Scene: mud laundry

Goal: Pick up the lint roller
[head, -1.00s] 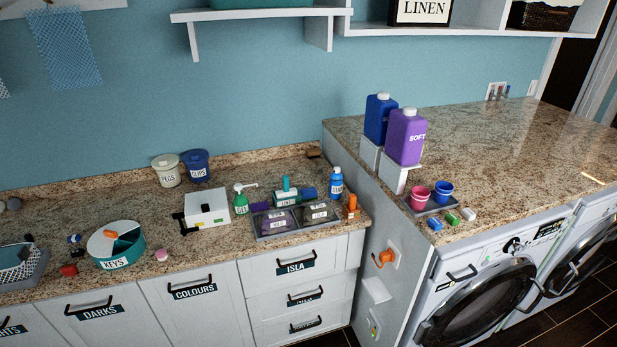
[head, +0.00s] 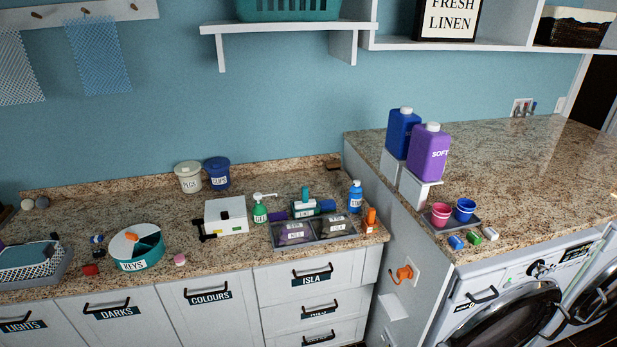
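A small teal holder (head: 303,210) with a white label that seems to read LINT stands on the granite counter, behind the grey two-part tray. A teal upright handle (head: 305,193) rises from it; this looks like the lint roller, but its lower part is hidden. A blue rounded piece (head: 327,206) sits at the holder's right and a purple piece (head: 279,215) at its left; I cannot tell what they are. Neither of my grippers is in view.
The grey tray (head: 314,241) holds labelled bundles in front. A green pump bottle (head: 260,210) and white box (head: 226,215) stand left, a blue bottle (head: 355,197) and orange item (head: 370,219) right. A side panel (head: 385,215) rises to the higher counter.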

